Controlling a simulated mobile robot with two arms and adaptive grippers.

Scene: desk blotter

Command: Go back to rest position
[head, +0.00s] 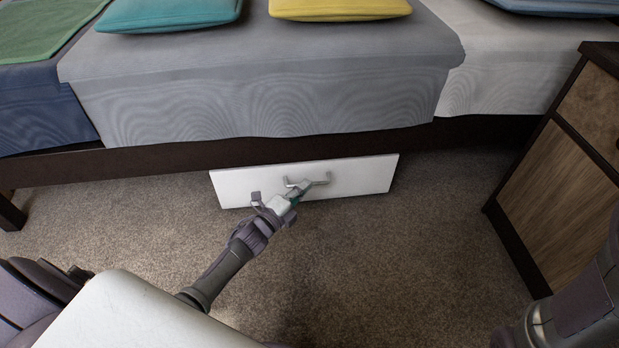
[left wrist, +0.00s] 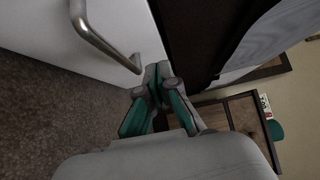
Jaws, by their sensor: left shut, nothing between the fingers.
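My left gripper (head: 303,187) is stretched out to the white drawer front (head: 361,177) under the bed. Its fingers are shut and empty, close to the drawer's metal handle (head: 322,181). In the left wrist view the shut fingertips (left wrist: 154,72) are beside the end of the metal handle (left wrist: 104,45), in front of the white drawer front (left wrist: 40,35). I cannot tell whether they touch it. Of my right arm, only a part shows at the lower right of the head view; its gripper is out of view.
The bed (head: 270,92), with a grey cover and teal (head: 170,14) and yellow (head: 340,8) cushions, spans the far side. A wooden cabinet (head: 572,165) stands at the right. Carpet (head: 400,260) between my base and the bed is clear.

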